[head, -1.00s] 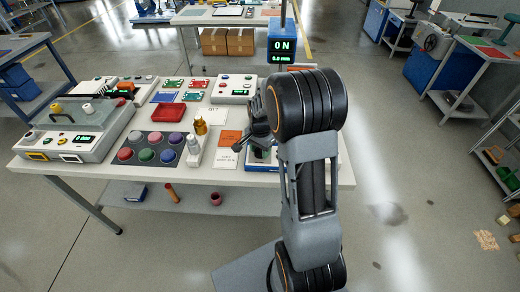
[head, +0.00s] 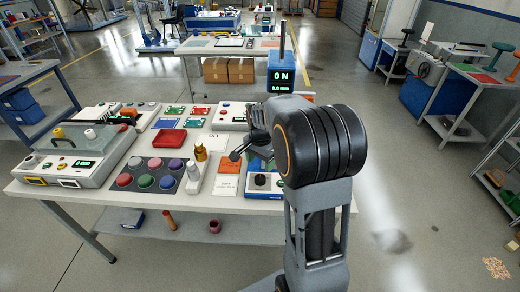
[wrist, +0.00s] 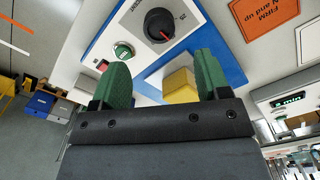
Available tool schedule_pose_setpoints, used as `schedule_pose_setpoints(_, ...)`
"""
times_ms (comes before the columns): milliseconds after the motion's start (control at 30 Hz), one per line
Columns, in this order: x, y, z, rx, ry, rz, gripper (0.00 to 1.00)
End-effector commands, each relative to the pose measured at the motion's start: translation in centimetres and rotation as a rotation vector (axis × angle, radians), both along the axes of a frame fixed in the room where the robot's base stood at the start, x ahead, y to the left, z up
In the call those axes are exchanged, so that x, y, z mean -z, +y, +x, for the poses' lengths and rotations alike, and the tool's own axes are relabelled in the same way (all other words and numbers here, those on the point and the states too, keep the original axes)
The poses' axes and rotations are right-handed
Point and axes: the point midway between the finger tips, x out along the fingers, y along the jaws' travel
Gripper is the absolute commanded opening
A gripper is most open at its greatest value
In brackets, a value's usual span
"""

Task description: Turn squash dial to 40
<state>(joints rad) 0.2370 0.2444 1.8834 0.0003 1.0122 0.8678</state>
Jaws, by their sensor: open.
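The dial is a black round knob (head: 262,181) on a small blue-and-white unit (head: 251,191) at the table's front right edge. I take it to be the squash dial. In the wrist view the knob (wrist: 160,25) has a red pointer line and printed marks around it; the exact setting is too small to read. My gripper (wrist: 157,80) has green finger pads, set apart with nothing gripped. The knob lies beyond the fingertips, not touched. In the head view my gripper (head: 246,150) is above and behind the unit, partly hidden by my arm.
The unit has a green knob (wrist: 123,50) and a yellow block (wrist: 180,85) beside the dial. An orange card (head: 229,167) lies left of it, with bottles (head: 194,177) and a grey mat of coloured domes (head: 150,160) further left. A display post (head: 281,76) stands behind.

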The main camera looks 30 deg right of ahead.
Motion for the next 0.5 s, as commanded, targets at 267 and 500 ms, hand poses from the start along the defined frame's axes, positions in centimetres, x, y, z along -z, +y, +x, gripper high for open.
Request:
schedule_pose_setpoints(267, -4.5, 0.0, 0.1, 0.000, -0.001, 0.000, 0.69)
schedule_pose_setpoints(500, -5.9, 0.0, 0.0, 0.000, 0.000, 0.000, 0.69)
